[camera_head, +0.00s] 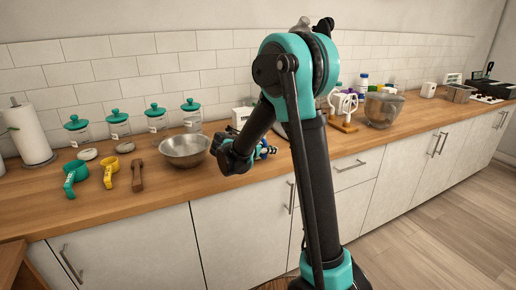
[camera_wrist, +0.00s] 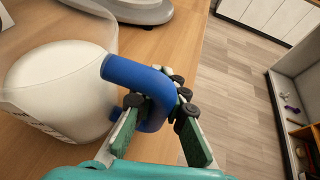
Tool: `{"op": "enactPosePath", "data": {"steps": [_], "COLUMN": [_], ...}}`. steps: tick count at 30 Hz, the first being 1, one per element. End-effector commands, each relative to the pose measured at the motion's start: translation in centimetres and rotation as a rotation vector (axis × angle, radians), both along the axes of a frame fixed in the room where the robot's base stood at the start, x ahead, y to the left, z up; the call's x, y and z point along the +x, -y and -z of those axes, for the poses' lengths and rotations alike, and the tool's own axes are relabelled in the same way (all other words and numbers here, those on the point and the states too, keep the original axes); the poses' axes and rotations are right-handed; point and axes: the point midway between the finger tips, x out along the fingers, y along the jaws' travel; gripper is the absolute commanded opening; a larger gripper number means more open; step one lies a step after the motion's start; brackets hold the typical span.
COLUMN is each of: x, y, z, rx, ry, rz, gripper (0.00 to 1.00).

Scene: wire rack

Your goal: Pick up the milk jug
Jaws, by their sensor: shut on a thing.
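The milk jug (camera_wrist: 58,85) fills the left of the wrist view, with a rounded, whitish, partly see-through body and a thick curved blue handle (camera_wrist: 130,73). My gripper (camera_wrist: 161,106) has its two dark-tipped fingers on either side of the handle's bend and is shut on it. I cannot tell whether the jug's base touches the counter. In the head view my arm hides most of the jug and the gripper; only small blue and dark bits show beside the wrist.
The wooden counter (camera_head: 110,208) runs along the tiled wall. A metal bowl (camera_head: 185,150) is left of my arm, with several teal-lidded jars behind it.

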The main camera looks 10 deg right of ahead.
Motion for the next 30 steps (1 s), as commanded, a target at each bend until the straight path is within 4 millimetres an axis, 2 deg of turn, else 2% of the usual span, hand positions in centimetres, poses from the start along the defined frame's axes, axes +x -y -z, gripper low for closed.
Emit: {"op": "enactPosePath", "data": {"steps": [10, 17, 30], "x": [0.0, 0.0, 0.0], "y": [0.0, 0.0, 0.0], "z": [-0.2, -1.0, -5.1], "rx": [-0.001, -0.001, -0.001], "ry": [0.001, 0.001, 0.001], "rz": [0.000, 0.000, 0.000], "gripper": [0.00, 0.00, 0.00]}}
